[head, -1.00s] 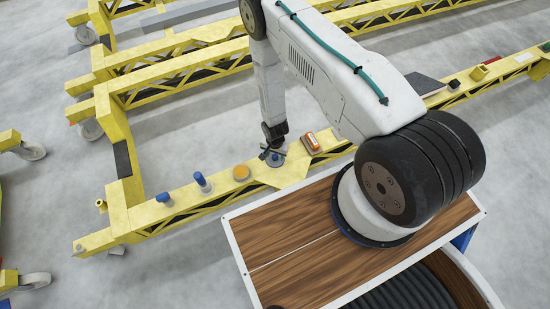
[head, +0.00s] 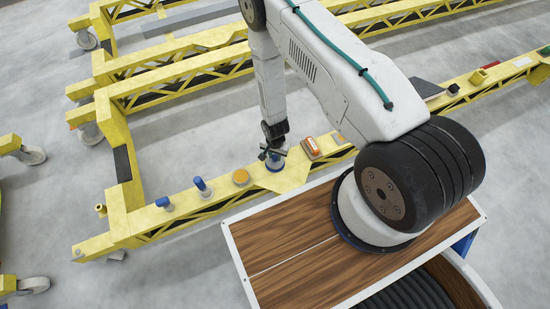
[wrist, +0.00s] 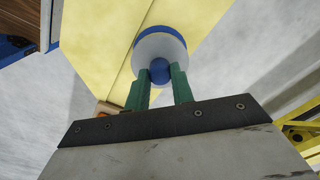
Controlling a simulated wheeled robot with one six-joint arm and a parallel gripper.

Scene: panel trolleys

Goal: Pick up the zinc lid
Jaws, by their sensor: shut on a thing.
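The zinc lid is a round grey disc with a blue rim and a blue knob, seen in the wrist view (wrist: 160,46). My gripper's two green fingers (wrist: 160,75) are shut on its knob, one on each side. In the head view, my gripper (head: 273,152) points down over the yellow rail, with the lid (head: 275,164) at its tips, partly hidden by the fingers. I cannot tell whether the lid touches the rail (head: 290,181).
On the rail's left part are an orange round piece (head: 241,177) and two blue-handled pieces (head: 201,186). An orange-and-white block (head: 313,148) lies close to the right of my gripper. More small things sit farther right. Yellow trolley frames (head: 180,85) stand behind.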

